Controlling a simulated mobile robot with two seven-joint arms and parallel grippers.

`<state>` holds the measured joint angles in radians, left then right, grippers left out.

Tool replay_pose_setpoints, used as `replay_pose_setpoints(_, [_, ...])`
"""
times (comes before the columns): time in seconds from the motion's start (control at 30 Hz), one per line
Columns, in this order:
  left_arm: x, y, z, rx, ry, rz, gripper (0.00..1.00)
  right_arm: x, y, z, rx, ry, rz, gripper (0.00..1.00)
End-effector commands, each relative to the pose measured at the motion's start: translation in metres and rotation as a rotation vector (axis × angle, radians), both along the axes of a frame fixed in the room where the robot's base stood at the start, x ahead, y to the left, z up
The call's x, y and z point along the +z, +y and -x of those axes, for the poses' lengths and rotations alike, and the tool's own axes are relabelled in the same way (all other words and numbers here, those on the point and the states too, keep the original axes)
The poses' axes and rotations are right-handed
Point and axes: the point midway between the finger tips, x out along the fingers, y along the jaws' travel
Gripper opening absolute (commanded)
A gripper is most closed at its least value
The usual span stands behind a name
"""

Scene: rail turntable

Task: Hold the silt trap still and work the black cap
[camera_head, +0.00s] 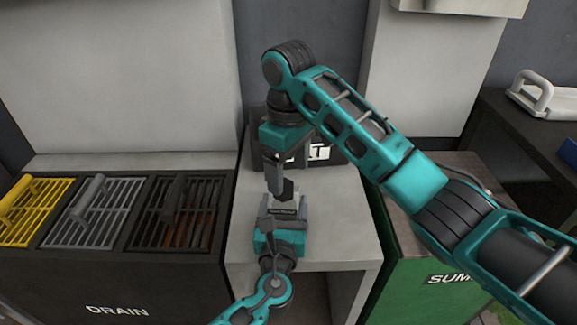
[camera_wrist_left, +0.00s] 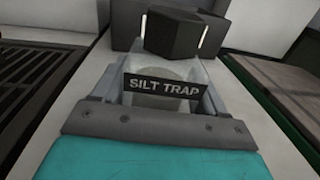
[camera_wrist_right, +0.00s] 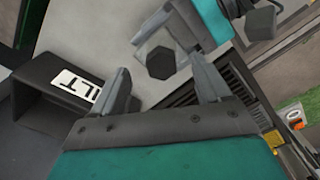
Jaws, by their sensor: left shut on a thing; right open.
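The silt trap is a pale, partly see-through body with a dark label (camera_wrist_left: 165,86) reading SILT TRAP. It stands on the grey worktop, and its black many-sided cap (camera_wrist_left: 172,36) is on top; the cap also shows in the head view (camera_head: 288,189) and right wrist view (camera_wrist_right: 160,63). My left gripper (camera_head: 283,205) is shut on the silt trap from the front, one finger on each side. My right gripper (camera_head: 277,188) points down from above, open. In the right wrist view its fingertips lie either side of the cap; I cannot tell whether they reach its height.
A black box (camera_wrist_right: 35,85) with a white label, partly hidden, stands behind the trap. A DRAIN bench (camera_head: 118,270) with yellow, grey and black grates is on the left. A green cabinet (camera_head: 425,285) is on the right. The worktop (camera_head: 340,225) right of the trap is clear.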

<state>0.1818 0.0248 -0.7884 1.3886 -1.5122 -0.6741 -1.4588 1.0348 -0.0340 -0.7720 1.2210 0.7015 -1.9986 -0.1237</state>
Motion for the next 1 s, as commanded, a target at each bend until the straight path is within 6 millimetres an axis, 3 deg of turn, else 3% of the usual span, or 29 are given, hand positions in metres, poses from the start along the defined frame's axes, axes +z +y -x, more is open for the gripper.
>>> replay_pose_setpoints(0.27, [0.0,0.0,0.0,0.001,0.0,0.0,0.18,-0.004,0.0,0.0,0.003,0.001,0.0,0.77])
replay_pose_setpoints(1.0, [0.0,0.0,0.0,0.001,0.0,0.0,0.18,-0.041,0.0,0.0,0.004,0.001,0.001,0.77])
